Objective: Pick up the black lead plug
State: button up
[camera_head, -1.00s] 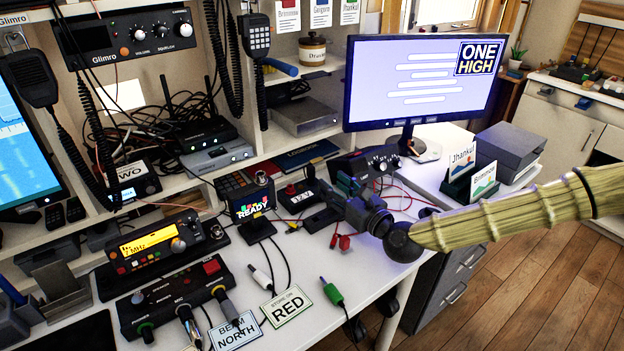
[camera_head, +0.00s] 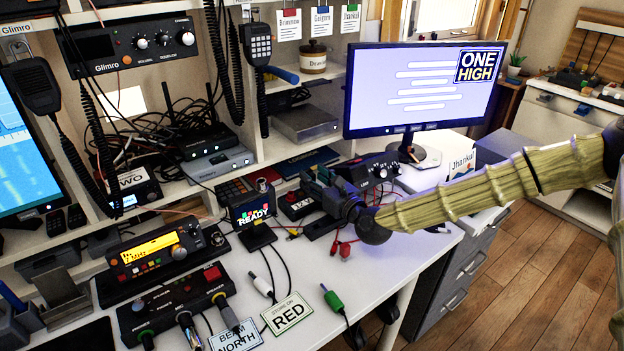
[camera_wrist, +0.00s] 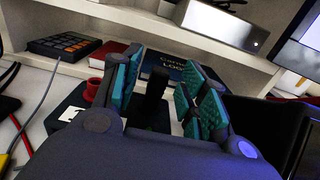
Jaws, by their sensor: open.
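My gripper (camera_head: 318,190) is over the middle of the desk in the head view, in front of the monitor. In the wrist view my gripper (camera_wrist: 162,86) is open, with teal pads on both sides. A black upright piece (camera_wrist: 154,88), which looks like the black lead plug, stands between the open fingers on a dark base. I see no finger closed on it. In the head view my gripper and wrist hide most of that spot, so the plug cannot be made out there.
A small box with a red knob (camera_wrist: 93,88) is close left of the fingers, with an orange keypad (camera_wrist: 62,47) behind. A shelf edge (camera_wrist: 110,75) lies behind. The monitor (camera_head: 425,85) stands right.

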jog(key=shift+x, duration=0.95)
jog(key=shift+c, duration=0.2)
grip_shut()
jog(key=shift+r, duration=0.1)
